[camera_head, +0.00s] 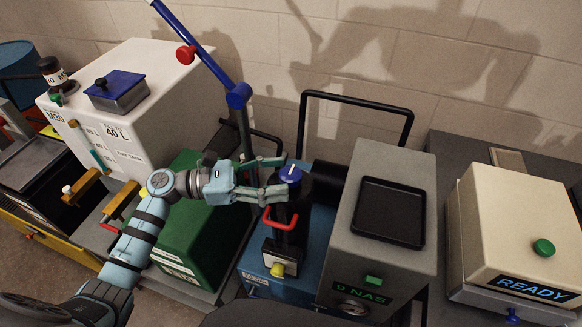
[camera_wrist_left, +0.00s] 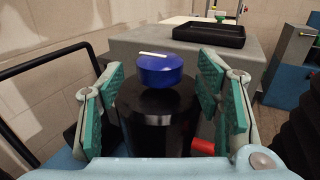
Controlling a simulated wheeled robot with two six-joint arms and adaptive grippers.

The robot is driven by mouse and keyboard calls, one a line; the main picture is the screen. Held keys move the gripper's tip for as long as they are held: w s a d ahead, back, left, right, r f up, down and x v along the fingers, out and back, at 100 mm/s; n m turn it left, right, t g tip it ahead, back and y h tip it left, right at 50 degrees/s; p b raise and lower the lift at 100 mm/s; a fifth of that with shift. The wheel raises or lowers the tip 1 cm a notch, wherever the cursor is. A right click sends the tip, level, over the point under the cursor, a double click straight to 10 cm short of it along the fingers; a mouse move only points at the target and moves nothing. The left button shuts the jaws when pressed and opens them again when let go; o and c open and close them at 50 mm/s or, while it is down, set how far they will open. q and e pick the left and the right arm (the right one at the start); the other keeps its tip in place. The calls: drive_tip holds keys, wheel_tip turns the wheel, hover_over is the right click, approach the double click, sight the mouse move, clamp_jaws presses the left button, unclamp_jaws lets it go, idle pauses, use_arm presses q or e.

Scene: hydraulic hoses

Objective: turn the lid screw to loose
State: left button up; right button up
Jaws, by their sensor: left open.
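The lid screw (camera_head: 290,174) is a blue round knob with a white line on its top, on a black upright cylinder (camera_head: 292,211) with a red handle. In the left wrist view the knob (camera_wrist_left: 160,70) sits at the middle, beyond and between my fingers. My left gripper (camera_head: 279,178) is open, with its green-padded fingers on either side of the black cylinder near the knob. In the left wrist view gaps show between the pads and the knob. My right gripper is not in view.
A grey box with a black tray (camera_head: 390,212) stands right of the cylinder. A beige box with a READY display (camera_head: 527,287) is further right. A white tank (camera_head: 130,90) and a green box (camera_head: 190,235) are at left. A black tube frame (camera_head: 355,101) stands behind.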

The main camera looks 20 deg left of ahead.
sight(290, 173)
use_arm(q)
drive_tip(key=x, duration=0.2)
drive_tip(key=shift+w+d+p, duration=0.2)
drive_tip(key=shift+w+p, duration=0.05)
drive_tip(key=shift+p, duration=0.05)
drive_tip(key=shift+d, duration=0.4)
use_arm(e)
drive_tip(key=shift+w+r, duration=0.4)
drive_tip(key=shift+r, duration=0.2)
use_arm(q)
drive_tip(key=shift+s, duration=0.1)
drive_tip(key=c, duration=1.2)
